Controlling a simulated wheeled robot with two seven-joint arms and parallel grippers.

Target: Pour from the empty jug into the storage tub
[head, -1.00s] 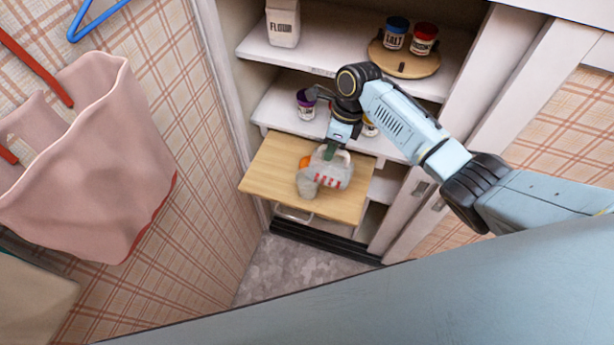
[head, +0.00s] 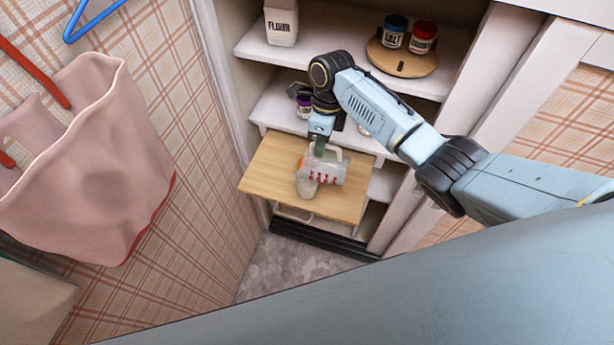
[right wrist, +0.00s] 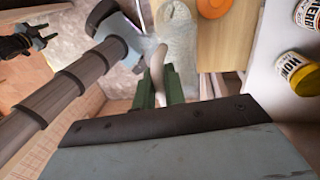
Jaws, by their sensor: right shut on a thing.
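The jug (head: 331,172) is clear with red marks on its side. It is tipped well over to the left above the pull-out wooden board in the head view. My right gripper (head: 319,150) is shut on its pale handle; its green fingers (right wrist: 166,86) pinch the handle in the right wrist view. The storage tub (head: 307,188) looks like the pale, see-through vessel on the board, at the jug's left end. The jug overlaps it, so I cannot tell whether they touch. No contents show coming from the jug.
The wooden board (head: 270,166) is bare at its left and front. A bit of orange shows behind the jug. Jars (head: 303,106) stand on the shelf behind my gripper. Above are a flour bag (head: 281,22) and a turntable (head: 403,62) with two jars. A pink bag hangs left.

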